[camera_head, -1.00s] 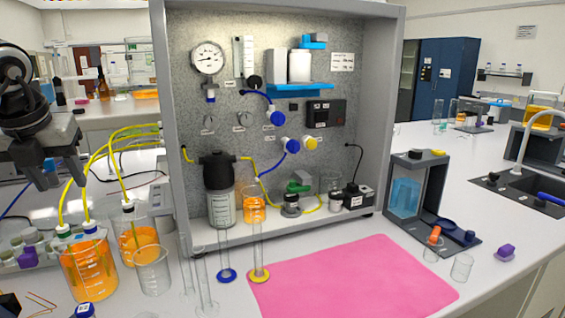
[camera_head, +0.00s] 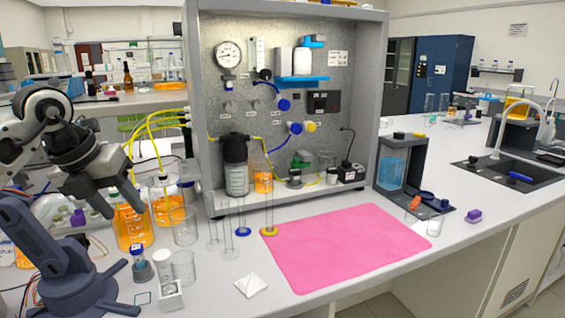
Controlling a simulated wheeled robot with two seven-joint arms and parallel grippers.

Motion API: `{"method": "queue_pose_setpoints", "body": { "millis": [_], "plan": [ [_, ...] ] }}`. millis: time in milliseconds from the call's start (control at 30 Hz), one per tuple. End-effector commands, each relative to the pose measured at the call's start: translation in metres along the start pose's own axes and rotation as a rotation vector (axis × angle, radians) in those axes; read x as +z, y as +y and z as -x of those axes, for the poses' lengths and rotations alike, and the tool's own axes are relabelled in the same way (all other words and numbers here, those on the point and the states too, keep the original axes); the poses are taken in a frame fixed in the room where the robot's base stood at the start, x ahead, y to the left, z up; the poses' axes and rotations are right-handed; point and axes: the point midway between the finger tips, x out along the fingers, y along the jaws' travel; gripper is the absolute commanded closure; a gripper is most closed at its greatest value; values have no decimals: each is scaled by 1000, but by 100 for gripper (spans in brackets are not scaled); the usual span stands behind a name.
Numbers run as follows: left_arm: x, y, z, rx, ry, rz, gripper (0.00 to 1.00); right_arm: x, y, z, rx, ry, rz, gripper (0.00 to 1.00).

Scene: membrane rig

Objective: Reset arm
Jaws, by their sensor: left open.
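My left gripper (camera_head: 108,199) shows at the left of the head view, its arm coming in from the left edge. It is open, with its dark fingers pointing down and nothing seen between them. It hangs close to the orange-filled bottles (camera_head: 132,226), in front of them from this view; whether it touches them I cannot tell. The membrane rig (camera_head: 270,125), a grey cabinet with a gauge, valves and tubing, stands at the centre, to the right of the gripper. My right gripper is not in view.
A pink mat (camera_head: 345,247) lies in front of the rig. Glass cylinders (camera_head: 228,233) and a beaker (camera_head: 184,226) stand left of it. A blue-grey jointed device (camera_head: 55,260) stands at front left. A white folded piece (camera_head: 251,285) lies on the bench. A sink (camera_head: 515,170) is at right.

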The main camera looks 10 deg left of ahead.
Motion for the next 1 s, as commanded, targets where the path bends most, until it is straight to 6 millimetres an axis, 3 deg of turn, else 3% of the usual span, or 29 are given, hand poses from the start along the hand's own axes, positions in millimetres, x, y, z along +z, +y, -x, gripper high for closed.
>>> {"method": "queue_pose_setpoints", "body": {
  "millis": [167,267,333,433,533,633,767,867,1000],
  "plan": [
    [-23,-56,-46,-239,70,-84,52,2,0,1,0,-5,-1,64],
    [-48,-101,-75,-454,126,-109,52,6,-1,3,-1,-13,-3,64],
    [-73,-142,-93,-674,173,-91,52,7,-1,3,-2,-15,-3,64],
    [-107,-198,-103,-1040,224,48,52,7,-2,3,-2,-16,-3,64],
    [-121,-226,-105,-1342,233,319,52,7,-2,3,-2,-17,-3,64],
    [-123,-224,-117,-1542,211,704,52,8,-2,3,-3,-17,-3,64],
    [-135,-185,-166,-1592,146,1315,52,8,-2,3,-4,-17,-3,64],
    [-170,-143,-220,-1460,95,1777,52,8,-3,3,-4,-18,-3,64],
    [-240,-101,-278,-1174,64,2233,52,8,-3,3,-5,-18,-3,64]
  ]
}}
